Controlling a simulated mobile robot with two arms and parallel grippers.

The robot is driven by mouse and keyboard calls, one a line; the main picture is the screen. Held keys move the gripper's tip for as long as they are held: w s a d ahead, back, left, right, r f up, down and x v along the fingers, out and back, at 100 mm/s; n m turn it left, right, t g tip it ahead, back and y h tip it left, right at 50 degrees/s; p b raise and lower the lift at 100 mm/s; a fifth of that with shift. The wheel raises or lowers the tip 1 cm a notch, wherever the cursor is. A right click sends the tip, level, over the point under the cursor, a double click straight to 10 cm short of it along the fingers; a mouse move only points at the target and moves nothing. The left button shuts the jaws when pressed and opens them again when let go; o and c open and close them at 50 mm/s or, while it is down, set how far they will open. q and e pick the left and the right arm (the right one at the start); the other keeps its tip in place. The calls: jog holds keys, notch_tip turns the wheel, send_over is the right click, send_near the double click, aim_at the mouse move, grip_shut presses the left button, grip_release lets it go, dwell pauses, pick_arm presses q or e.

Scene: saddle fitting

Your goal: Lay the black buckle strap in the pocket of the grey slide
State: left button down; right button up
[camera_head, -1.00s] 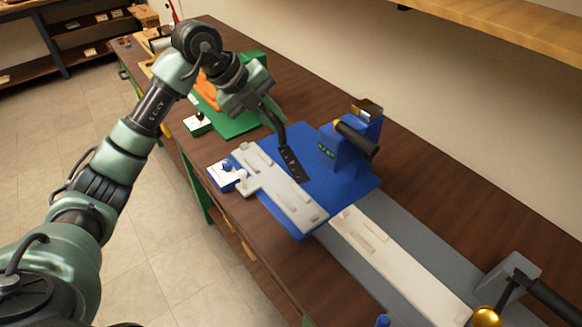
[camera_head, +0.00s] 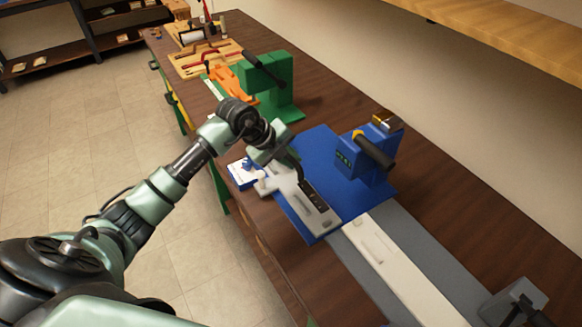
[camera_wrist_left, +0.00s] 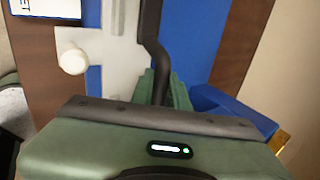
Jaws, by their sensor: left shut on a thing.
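My left gripper (camera_head: 287,160) is shut on the black buckle strap (camera_head: 313,199), above the grey slide (camera_head: 324,222). The strap bends down from the fingers, and its flat end with small holes is over the slide, close to its raised ribs. I cannot tell whether it touches the slide or sits in the pocket. In the left wrist view the strap (camera_wrist_left: 150,45) runs up from between the green fingers (camera_wrist_left: 160,88), with the pale slide (camera_wrist_left: 112,75) beside it. The arm hides part of the slide. My right gripper is not in view.
The slide lies on a blue base plate (camera_head: 318,150) with a blue press (camera_head: 362,160) and its black handle to the right. A pale rail (camera_head: 400,275) lies in front. A green press (camera_head: 280,85) stands farther back. A white-and-blue block (camera_head: 241,174) is left of the slide.

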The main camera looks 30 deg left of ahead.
pick_arm(q)
notch_tip(320, 180, down, 4)
jog(key=shift+f+p, duration=0.2)
jog(key=shift+p, duration=0.2)
jog(key=c, duration=1.4)
grip_release()
jog(key=shift+r, duration=0.1)
jog(key=b+v, duration=0.2)
jog(key=v, duration=1)
jog(key=shift+d, duration=0.1)
